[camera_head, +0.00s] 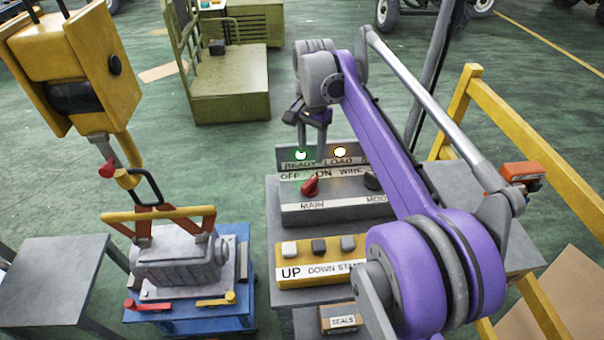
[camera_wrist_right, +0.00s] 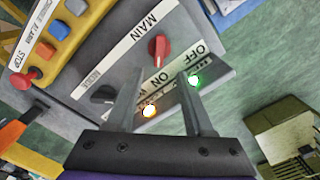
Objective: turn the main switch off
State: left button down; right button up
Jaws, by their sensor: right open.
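The main switch (camera_head: 310,186) is a red knob on a grey panel (camera_head: 340,212), above the label MAIN. OFF is printed at its upper left and ON at its upper right; its handle tilts toward ON. It also shows in the right wrist view (camera_wrist_right: 158,50), beyond the fingertips and roughly between them. My right gripper (camera_head: 313,140) is behind the panel's lamp strip in the head view, apart from the knob. In the wrist view its two fingers (camera_wrist_right: 160,76) are spread with nothing between them. My left gripper is not in view.
A green lamp (camera_head: 301,155) and an amber lamp (camera_head: 340,152) glow behind the switch. A dark knob (camera_head: 372,181) sits to its right. A yellow button box (camera_head: 320,262) stands in front. A yellow hoist (camera_head: 70,70) hangs at left over a grey casting (camera_head: 178,258). Yellow rails (camera_head: 530,150) stand right.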

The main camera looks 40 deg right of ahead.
aim_at(310, 181)
notch_tip(310, 181, down, 10)
jog(key=shift+s+a+f+b, duration=0.15)
jog(key=shift+f+b, duration=0.05)
jog(key=shift+b, duration=0.1)
grip_shut()
dwell(0.4)
